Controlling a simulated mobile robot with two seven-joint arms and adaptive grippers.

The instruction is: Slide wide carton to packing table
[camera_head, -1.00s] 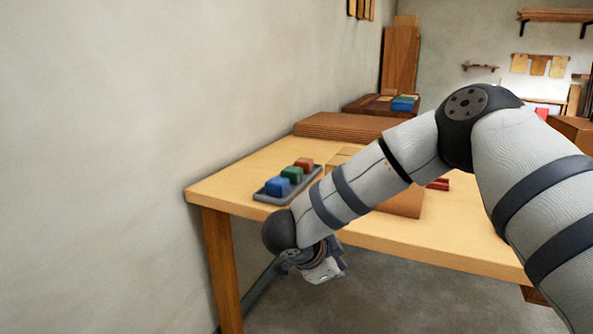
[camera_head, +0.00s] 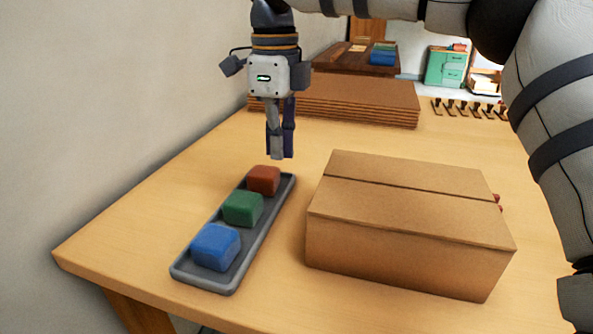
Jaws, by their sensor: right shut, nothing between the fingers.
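The wide carton (camera_head: 400,235), a closed brown cardboard box with a seam across its top, rests on the light wooden table (camera_head: 150,215), right of the middle. My right gripper (camera_head: 281,155) hangs with its fingers pointing down, shut and empty. In the picture it is above and left of the carton, apart from it, and just above the far end of the block tray. Its arm crosses the top from the right. My left gripper is not in view. I cannot tell whether this table is the packing table.
A grey tray (camera_head: 262,232) holds a blue block (camera_head: 215,247), a green block (camera_head: 243,208) and a red-brown block (camera_head: 264,180), left of the carton. Stacked brown sheets (camera_head: 350,100) lie at the table's back. A wall bounds the left. A small red thing (camera_head: 497,199) is partly hidden behind the carton.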

